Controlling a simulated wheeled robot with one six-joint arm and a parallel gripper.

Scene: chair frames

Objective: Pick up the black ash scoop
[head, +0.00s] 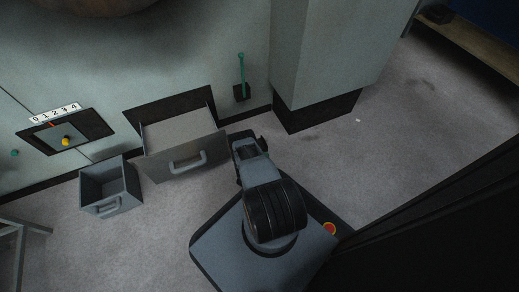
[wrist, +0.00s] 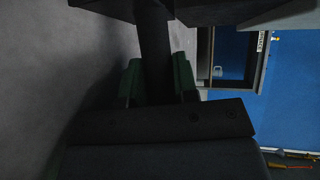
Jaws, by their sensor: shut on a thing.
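In the wrist view the black ash scoop (wrist: 153,42) shows as a dark bar that runs up to a wider dark part at the top edge. My gripper (wrist: 158,78) has its two green fingers on either side of this bar and is shut on it. In the head view my arm reaches up to the right side of the open grey drawer (head: 184,146). There the arm hides most of my gripper, and I cannot make out the scoop clearly.
A small open grey bin (head: 108,186) stands on the floor left of the drawer. A teal lever (head: 242,70) is on the wall above. A pale pillar (head: 322,50) stands to the right. A wall panel with a yellow knob (head: 67,141) is at the left. Floor is clear at the right.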

